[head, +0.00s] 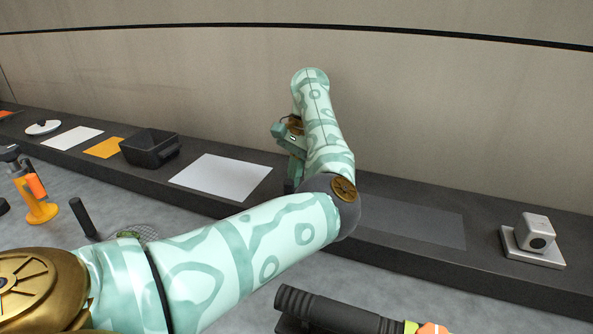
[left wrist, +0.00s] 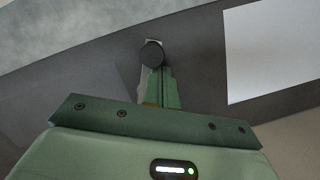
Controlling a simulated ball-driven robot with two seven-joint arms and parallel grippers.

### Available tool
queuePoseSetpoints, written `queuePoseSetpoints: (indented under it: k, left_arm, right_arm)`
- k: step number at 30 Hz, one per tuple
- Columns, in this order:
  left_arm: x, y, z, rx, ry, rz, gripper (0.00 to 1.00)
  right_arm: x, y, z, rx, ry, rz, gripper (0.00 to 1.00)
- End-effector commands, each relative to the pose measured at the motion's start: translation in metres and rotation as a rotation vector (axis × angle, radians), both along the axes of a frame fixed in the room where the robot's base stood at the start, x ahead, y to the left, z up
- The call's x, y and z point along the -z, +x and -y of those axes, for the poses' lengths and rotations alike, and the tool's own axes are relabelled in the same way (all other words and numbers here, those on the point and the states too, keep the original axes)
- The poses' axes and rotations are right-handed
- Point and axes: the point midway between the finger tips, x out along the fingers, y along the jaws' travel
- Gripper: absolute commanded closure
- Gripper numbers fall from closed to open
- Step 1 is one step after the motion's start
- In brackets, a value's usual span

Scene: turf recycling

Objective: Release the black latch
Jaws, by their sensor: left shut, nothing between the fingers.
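My left arm reaches from the lower left over the dark shelf, and its gripper (head: 291,160) points down, largely covered by the arm in the head view. In the left wrist view the left gripper (left wrist: 158,88) is shut and holds nothing. A round black knob-like part (left wrist: 152,53) with pale metal beside it shows at the fingertips, near the shelf's front edge. I cannot tell whether this part is the black latch, nor whether the fingers touch it. No other latch can be made out. My right gripper is not in view.
The dark shelf (head: 480,250) runs along the wall. It bears a white sheet (head: 222,177), a black bin (head: 150,147), an orange sheet (head: 104,148) and a white boxy device (head: 534,236). An orange tool (head: 36,196) stands lower left. A black ribbed cylinder (head: 335,312) lies in front.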

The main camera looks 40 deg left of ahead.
Motion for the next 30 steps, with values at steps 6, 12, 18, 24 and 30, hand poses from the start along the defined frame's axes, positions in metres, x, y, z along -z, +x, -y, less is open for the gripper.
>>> queuePoseSetpoints:
  k: [6, 12, 18, 24, 30]
  left_arm:
    - [0.004, -0.008, -0.002, -0.111, 0.013, -0.024, 1.00]
    - [0.004, -0.009, 0.002, -0.166, 0.013, -0.025, 1.00]
    - [0.005, -0.009, 0.005, -0.218, 0.012, -0.026, 1.00]
    - [0.005, -0.010, 0.009, -0.267, 0.011, -0.026, 1.00]
    - [0.005, -0.010, 0.011, -0.297, 0.010, -0.026, 1.00]
  right_arm:
    - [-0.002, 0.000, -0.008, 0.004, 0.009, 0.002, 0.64]
    - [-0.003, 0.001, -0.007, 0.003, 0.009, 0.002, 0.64]
    - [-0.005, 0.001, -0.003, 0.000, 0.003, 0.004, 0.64]
    - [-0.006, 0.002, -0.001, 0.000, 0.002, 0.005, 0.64]
    - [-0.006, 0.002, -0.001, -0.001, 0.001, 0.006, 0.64]
